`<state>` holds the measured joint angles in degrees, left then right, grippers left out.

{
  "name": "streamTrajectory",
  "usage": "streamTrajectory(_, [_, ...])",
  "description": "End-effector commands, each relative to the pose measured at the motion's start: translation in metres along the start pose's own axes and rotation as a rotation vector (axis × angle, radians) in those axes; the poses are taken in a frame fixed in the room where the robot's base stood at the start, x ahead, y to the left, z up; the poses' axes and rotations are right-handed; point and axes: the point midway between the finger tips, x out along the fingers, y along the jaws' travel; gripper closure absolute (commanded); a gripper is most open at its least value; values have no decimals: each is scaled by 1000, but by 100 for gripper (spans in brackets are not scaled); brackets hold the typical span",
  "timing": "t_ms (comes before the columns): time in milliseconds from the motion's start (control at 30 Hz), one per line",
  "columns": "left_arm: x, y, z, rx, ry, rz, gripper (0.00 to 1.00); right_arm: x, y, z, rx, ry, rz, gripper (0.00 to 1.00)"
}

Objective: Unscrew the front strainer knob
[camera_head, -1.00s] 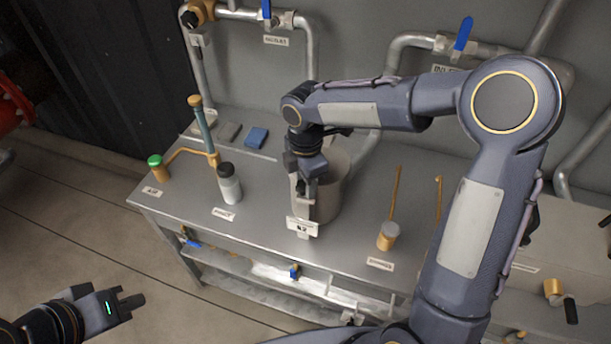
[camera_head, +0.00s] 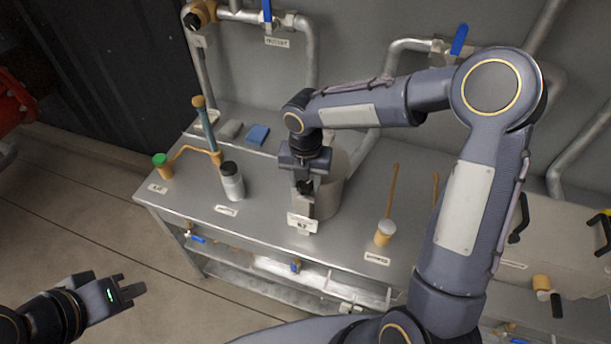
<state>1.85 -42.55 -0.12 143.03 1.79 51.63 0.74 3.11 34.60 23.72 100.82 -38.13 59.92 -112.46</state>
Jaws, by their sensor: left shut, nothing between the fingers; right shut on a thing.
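The front strainer is a grey cylindrical body (camera_head: 330,192) on the metal bench, with a white label plate (camera_head: 302,223) at its front. My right gripper (camera_head: 304,190) points down at the strainer's near side, shut on a small dark knob. The fingers and wrist hide most of the knob and part of the strainer. My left gripper (camera_head: 132,289) is over the floor at the lower left, away from the bench, shut and empty.
The metal bench (camera_head: 270,218) also holds a grey bottle with a black cap (camera_head: 231,181), a green-capped brass piece (camera_head: 162,166), a blue block (camera_head: 257,135) and a brass-based rod (camera_head: 385,232). Pipes with blue-handled valves (camera_head: 459,40) run behind. The floor at left is clear.

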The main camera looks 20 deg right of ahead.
Motion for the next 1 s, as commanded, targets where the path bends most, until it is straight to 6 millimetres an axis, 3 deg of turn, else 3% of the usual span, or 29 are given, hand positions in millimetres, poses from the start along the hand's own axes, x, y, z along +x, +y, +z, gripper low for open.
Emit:
streamTrajectory(400, [-6, 3, -3, 0, 0, 0, 100, -1, 0, 0, -174, -1, 1, 84])
streamTrajectory(933, [-7, 3, -3, 0, 0, 0, 100, 0, 0, 0, -192, -2, 1, 84])
streamTrajectory(967, [-7, 3, -3, 0, 0, 0, 100, 0, 0, 0, -192, -2, 1, 57])
streamTrajectory(1000, [-7, 3, -3, 0, 0, 0, 100, 0, 0, 0, -192, -1, 1, 52])
